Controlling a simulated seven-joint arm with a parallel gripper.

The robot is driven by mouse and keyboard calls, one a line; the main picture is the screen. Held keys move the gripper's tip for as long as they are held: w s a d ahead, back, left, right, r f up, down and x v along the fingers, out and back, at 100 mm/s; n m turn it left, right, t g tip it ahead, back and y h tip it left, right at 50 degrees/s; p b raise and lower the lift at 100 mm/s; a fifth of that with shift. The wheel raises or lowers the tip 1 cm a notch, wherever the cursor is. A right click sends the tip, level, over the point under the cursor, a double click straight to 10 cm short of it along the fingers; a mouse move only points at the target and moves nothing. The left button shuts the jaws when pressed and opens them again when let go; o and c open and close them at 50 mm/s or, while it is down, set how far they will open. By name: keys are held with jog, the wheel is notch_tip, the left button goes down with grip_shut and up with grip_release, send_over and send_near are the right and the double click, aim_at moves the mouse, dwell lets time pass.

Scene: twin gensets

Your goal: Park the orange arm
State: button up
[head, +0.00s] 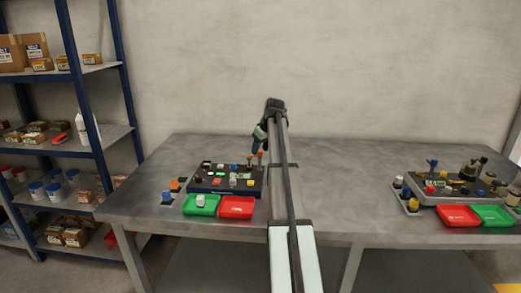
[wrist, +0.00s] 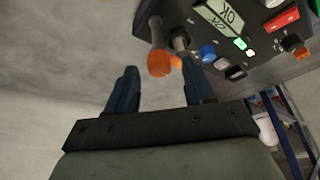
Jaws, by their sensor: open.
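Two levers with orange tips stand on the left control panel (head: 226,188), at its back right corner in the head view. One is the left lever (head: 249,159), the other the right lever (head: 261,155). In the wrist view a large orange knob (wrist: 159,64) on a grey shaft shows near the gap between my fingers. A second shaft (wrist: 179,40) stands beside it, with orange partly hidden behind the first knob. My gripper (wrist: 158,72) is open and empty; whether a finger touches the knob cannot be told. In the head view my gripper (head: 259,138) is above and behind the levers.
A green tray (head: 207,211) and a red tray (head: 237,214) lie before the left panel. A second panel (head: 446,189) with trays stands at the right. A blue shelf rack (head: 84,98) stands at the left. The table between the panels is mostly clear.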

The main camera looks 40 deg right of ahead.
jog(key=shift+w+f, duration=0.15)
jog(key=shift+f, duration=0.2)
grip_shut()
dwell(0.4)
